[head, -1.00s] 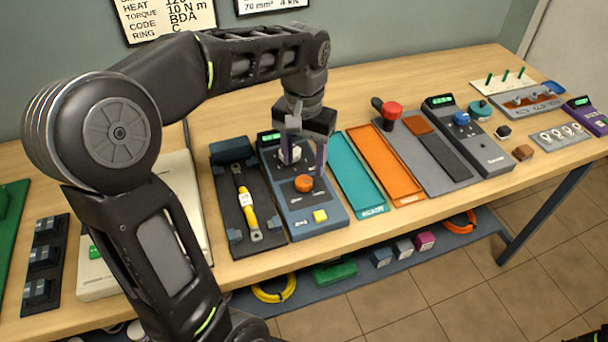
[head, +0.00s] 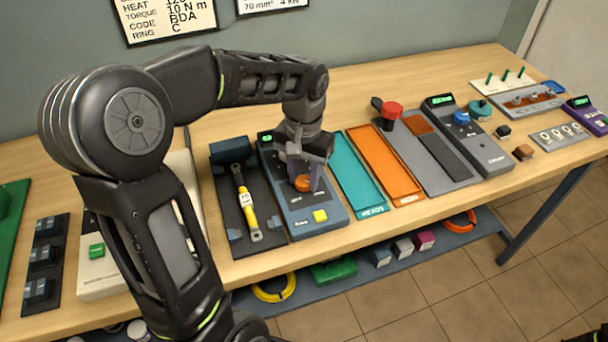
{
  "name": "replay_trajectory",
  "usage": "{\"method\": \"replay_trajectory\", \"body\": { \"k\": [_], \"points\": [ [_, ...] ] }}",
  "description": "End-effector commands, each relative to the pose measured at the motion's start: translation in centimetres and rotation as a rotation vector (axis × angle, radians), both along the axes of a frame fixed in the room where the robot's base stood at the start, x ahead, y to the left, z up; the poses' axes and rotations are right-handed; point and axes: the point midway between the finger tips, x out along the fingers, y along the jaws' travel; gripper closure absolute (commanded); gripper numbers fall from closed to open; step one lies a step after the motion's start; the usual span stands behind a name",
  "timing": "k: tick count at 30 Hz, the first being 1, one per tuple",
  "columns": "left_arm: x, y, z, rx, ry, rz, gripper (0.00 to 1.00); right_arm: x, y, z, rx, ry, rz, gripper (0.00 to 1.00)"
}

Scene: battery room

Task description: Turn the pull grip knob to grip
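A dark blue-grey control box (head: 332,205) lies on the bench with a green display (head: 266,138) at its far end. An orange knob (head: 303,184) is on its middle and a yellow button (head: 320,216) near its front. The labels are too small to read, so I cannot tell which knob is marked pull grip. My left gripper (head: 304,182) points down over the box, its fingers apart on either side of the orange knob. No firm contact is visible. The gripper hides the box's far part, where a pale knob showed before.
A black tray (head: 222,190) with a yellow-handled tool (head: 246,205) lies left of the box. Teal (head: 358,175) and orange (head: 385,165) trays lie close on its right. A red knob (head: 391,110) and another panel (head: 478,150) stand farther right.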

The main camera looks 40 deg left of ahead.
Motion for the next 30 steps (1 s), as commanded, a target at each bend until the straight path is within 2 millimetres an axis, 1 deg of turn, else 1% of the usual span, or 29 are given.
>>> {"method": "replay_trajectory", "body": {
  "k": [1, 2, 11, 22, 30],
  "points": [
    [0.0, 0.0, 0.02, 0.0, 0.0, 0.0, 0.73, 0.0, 0.0, 0.0, 0.0, 0.0, 0.0, 0.64],
    [0.0, 0.0, 0.02, 0.0, 0.0, 0.0, 0.75, 0.0, 0.0, 0.0, 0.0, 0.0, 0.0, 0.64],
    [0.0, 0.0, 0.03, 0.0, 0.0, 0.0, 1.0, 0.0, 0.0, 0.0, 0.0, 0.0, 0.0, 0.64],
    [0.0, 0.0, 0.05, 0.0, 0.0, -0.017, 1.0, 0.0, 0.0, 0.05, 0.0, 0.0, 0.0, 0.64],
    [0.0, -0.01, 0.08, 0.0, 0.0, -0.118, 1.0, 0.0, 0.0, 0.25, 0.0, 0.0, 0.0, 0.64]
  ]
}}
